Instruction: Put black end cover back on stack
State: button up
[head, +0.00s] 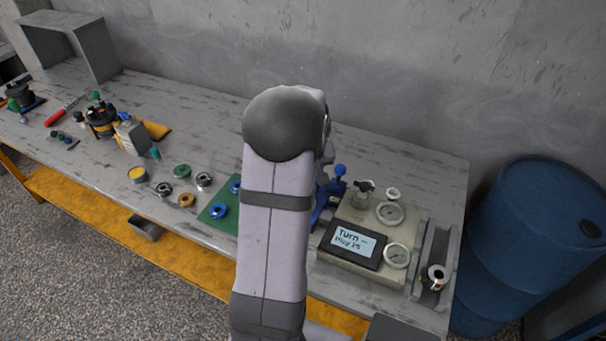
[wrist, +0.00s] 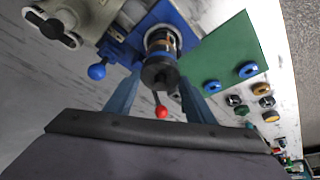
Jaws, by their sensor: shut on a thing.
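In the wrist view the black end cover (wrist: 158,78) is between the two bluish fingers of my gripper (wrist: 158,82), and the gripper is shut on it. The cover lines up with the stack (wrist: 160,42), which shows dark, silver and orange rings in the blue fixture (wrist: 178,18). I cannot tell whether cover and stack touch. A lever with a red ball (wrist: 162,112) shows just below the cover. In the head view my arm hides the gripper, the cover and the stack; only part of the blue fixture (head: 328,200) shows.
A blue ball handle (wrist: 97,71) sticks out left of the fixture. The test unit with gauges and a screen (head: 354,244) stands right of it. A green mat (head: 207,217) with blue rings lies to the left, with several loose rings beyond. A blue barrel (head: 535,250) stands past the bench.

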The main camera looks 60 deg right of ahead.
jog(key=shift+f+b, duration=0.3)
dwell(0.5)
jog(key=o, duration=1.8)
jog(key=shift+f, duration=0.1)
jog(key=shift+c, duration=0.2)
jog(key=shift+r+p, duration=1.7)
jog(key=shift+r, duration=0.75)
